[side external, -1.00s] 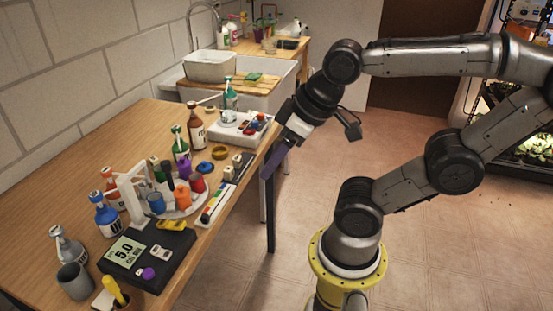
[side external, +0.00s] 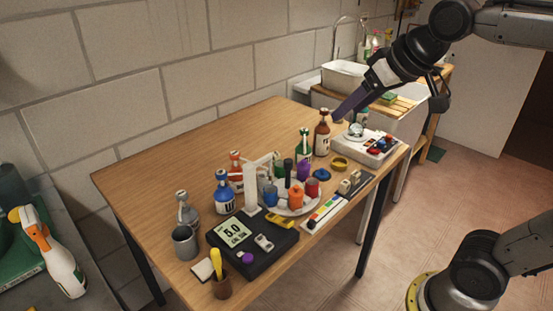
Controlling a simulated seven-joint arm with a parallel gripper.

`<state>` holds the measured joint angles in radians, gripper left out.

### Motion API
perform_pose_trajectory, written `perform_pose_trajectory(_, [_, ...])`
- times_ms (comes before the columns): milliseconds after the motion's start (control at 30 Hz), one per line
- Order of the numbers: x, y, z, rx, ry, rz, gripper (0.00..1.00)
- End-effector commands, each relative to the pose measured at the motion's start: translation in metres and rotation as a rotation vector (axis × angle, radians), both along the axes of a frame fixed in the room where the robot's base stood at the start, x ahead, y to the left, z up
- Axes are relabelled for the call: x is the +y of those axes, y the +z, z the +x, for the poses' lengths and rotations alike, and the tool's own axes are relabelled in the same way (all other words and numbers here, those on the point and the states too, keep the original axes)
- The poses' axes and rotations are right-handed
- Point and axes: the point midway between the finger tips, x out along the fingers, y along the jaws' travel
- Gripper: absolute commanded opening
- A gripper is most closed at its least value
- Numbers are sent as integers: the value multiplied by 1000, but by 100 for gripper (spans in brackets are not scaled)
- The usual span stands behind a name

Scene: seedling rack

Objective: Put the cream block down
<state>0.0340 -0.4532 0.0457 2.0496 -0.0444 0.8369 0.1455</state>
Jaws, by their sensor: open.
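Two small cream-tan blocks sit side by side at the table's right edge, a nearer block (side external: 344,187) and a farther block (side external: 354,177). They rest on or beside a dark grey strip; which one is the cream block I cannot tell. My gripper (side external: 340,115) points down and left, its dark purplish fingers ending near the top of the brown bottle (side external: 322,136) in the picture. It is open, with nothing visible between the fingers. It appears above and behind the blocks, apart from them. The finger gap is not clearly visible.
A round plate (side external: 283,211) holds several coloured small pots. A colour-striped strip (side external: 325,213), a black meter (side external: 250,245) and a white device (side external: 378,151) with coloured knobs stand nearby. Several bottles line the back. The table's (side external: 165,170) left and back area is clear.

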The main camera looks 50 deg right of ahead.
Motion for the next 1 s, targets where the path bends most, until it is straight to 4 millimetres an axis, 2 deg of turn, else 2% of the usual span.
perform_pose_trajectory(33, [-5,4,25,6,-19,2,62])
perform_pose_trajectory(133, [-16,9,72,9,-55,5,62])
perform_pose_trajectory(267, [-32,1,132,23,-99,10,62])
perform_pose_trajectory(367, [-47,-15,175,42,-132,14,62])
perform_pose_trajectory(467, [-64,-40,215,69,-161,15,62])
perform_pose_trajectory(600, [-87,-89,261,121,-195,17,62])
perform_pose_trajectory(700, [-101,-128,280,168,-212,18,62])
perform_pose_trajectory(800, [-111,-162,287,217,-225,22,62])
perform_pose_trajectory(900, [-117,-186,287,257,-234,26,62])
perform_pose_trajectory(1000, [-120,-199,287,274,-238,28,62])
